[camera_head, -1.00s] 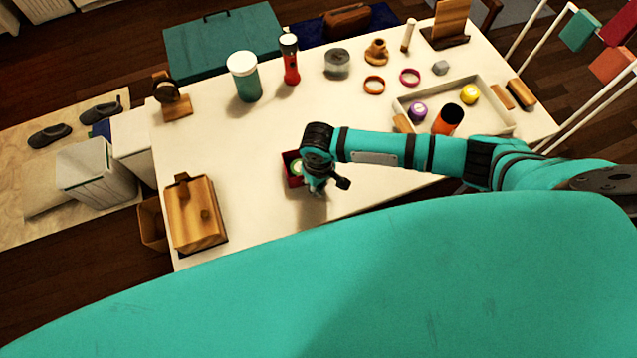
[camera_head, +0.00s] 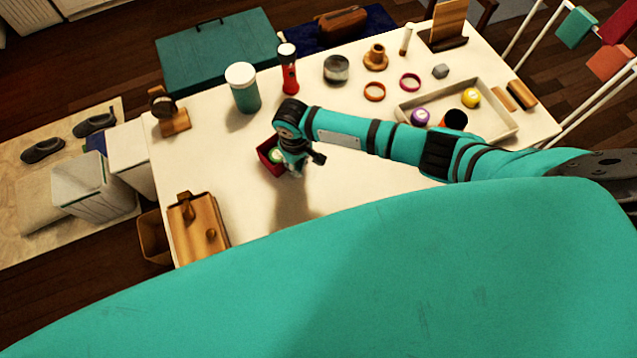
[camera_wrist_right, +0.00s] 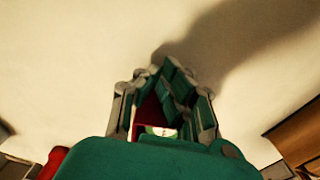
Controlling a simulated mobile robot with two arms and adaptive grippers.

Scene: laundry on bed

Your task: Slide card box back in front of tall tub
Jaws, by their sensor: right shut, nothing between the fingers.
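The card box, small and dark red with a green-and-white round mark (camera_head: 268,156), lies on the table, partly hidden by my right gripper. The tall tub (camera_head: 245,92), teal with a white lid, stands upright behind it and a little to the left, with a gap of bare table between. My right gripper (camera_head: 295,164) is shut and empty, close against the near right side of the box; contact is hard to tell. In the right wrist view the closed fingers (camera_wrist_right: 168,92) cover much of the red box (camera_wrist_right: 150,114). My left gripper is not in view.
A red flashlight (camera_head: 288,70) stands right of the tub. A wooden stand (camera_head: 172,117) is to its left, and a wooden box (camera_head: 198,228) at the near left edge. A tray (camera_head: 490,131) with balls lies at right. The table's middle left is clear.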

